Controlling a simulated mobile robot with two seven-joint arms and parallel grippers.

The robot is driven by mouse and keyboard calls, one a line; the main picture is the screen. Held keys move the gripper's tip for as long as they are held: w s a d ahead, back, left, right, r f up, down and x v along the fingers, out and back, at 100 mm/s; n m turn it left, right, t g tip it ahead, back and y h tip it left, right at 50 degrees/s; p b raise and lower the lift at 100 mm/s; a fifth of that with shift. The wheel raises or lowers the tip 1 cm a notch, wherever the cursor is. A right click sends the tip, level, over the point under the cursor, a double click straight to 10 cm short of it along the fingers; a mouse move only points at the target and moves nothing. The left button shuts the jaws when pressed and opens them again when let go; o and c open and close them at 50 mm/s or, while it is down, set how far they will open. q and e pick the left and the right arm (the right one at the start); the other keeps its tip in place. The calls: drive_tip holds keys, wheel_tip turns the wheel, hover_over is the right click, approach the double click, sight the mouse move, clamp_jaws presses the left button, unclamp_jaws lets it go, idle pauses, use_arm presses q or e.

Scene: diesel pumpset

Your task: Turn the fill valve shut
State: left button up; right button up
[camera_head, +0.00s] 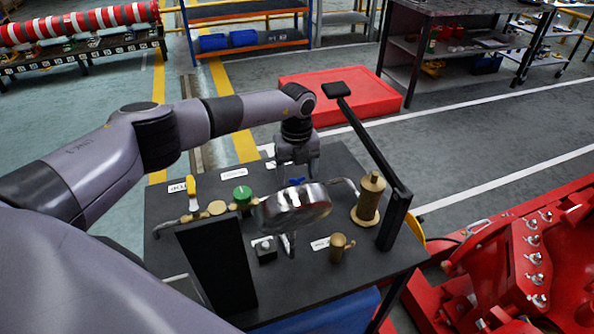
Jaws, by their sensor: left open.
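My left gripper (297,166) points down over the back of the dark bench table (180,290). It is open, just above and behind a small blue handle (296,182); I cannot tell whether they touch. A shiny metal cylinder (295,207) is in front of the handle and hides what is below it. To the left, brass pipework carries a green round knob (242,195) and an upright yellow lever (192,188). The labels are too small to read, so I cannot tell for sure which of these is the fill valve. My right gripper is not in view.
A brass vessel (370,197) and a tall slanted black post (372,150) stand at the right. A black upright panel (217,262) stands at the front left. A small brass fitting (339,247) is at the front. A red box (365,100) is on the floor behind.

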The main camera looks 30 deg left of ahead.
use_arm(q)
drive_tip(key=shift+f, duration=0.1)
drive_tip(key=c, duration=1.1)
drive_tip(key=shift+o, duration=0.2)
drive_tip(key=shift+m, duration=0.3)
drive_tip(key=m+b, duration=0.1)
drive_tip(key=m, duration=0.2)
drive_tip(key=shift+f+m+b, duration=0.1)
drive_tip(key=shift+m+b, duration=0.25)
drive_tip(key=shift+m, duration=0.05)
drive_tip(key=m+b, duration=0.1)
drive_tip(key=m, duration=0.3)
drive_tip(key=shift+b, duration=0.35)
drive_tip(key=m+b, duration=0.1)
drive_tip(key=m, duration=0.4)
drive_tip(key=shift+b, duration=0.3)
drive_tip(key=shift+m+b, duration=0.5)
drive_tip(key=shift+m, duration=1.3)
